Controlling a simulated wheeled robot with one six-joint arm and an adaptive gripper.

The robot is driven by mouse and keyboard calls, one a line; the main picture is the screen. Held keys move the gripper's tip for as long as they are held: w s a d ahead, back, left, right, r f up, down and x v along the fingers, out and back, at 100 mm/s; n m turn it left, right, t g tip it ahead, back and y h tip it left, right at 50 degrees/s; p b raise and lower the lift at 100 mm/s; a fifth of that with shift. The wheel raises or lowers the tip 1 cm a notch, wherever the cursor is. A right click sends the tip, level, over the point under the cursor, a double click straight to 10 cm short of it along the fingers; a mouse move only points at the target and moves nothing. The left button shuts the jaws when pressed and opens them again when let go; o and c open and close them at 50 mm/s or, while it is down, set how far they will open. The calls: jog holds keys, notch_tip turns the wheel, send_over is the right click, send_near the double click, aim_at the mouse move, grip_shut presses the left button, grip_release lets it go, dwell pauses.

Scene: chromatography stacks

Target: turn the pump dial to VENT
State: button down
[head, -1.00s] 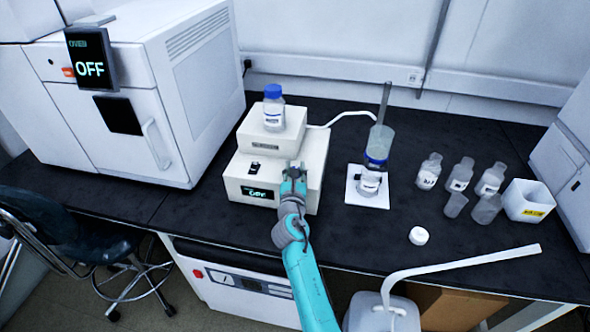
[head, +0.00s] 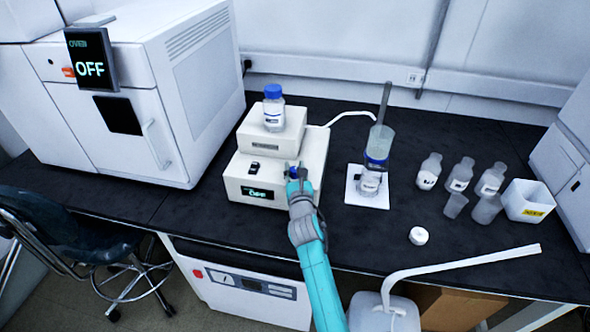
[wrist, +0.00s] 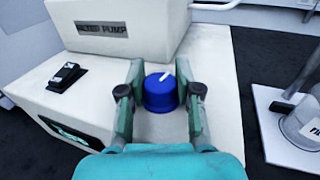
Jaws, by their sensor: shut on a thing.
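The filter pump (head: 231,172) is a white stepped box on the black bench, with a small screen (head: 257,193) that reads OFF. The pump dial (wrist: 160,93) is a round blue knob on the pump's lower top surface. Its white pointer mark points away from me and slightly right in the wrist view. My gripper (wrist: 160,98) has one finger on each side of the dial and is shut on it. In the head view my gripper (head: 295,178) largely hides the dial. I see no VENT label.
A black rocker switch (wrist: 67,77) sits left of the dial. A blue-capped bottle (head: 274,108) stands on the pump's upper step. To the right are a filter flask (head: 369,182) on a white plate, several bottles and a white bin (head: 527,203). The oven (head: 120,100) stands left.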

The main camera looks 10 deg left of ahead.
dwell(0.3)
jog(key=c, duration=0.8)
grip_release()
jog(key=shift+o, duration=0.2)
jog(key=v, duration=1.2)
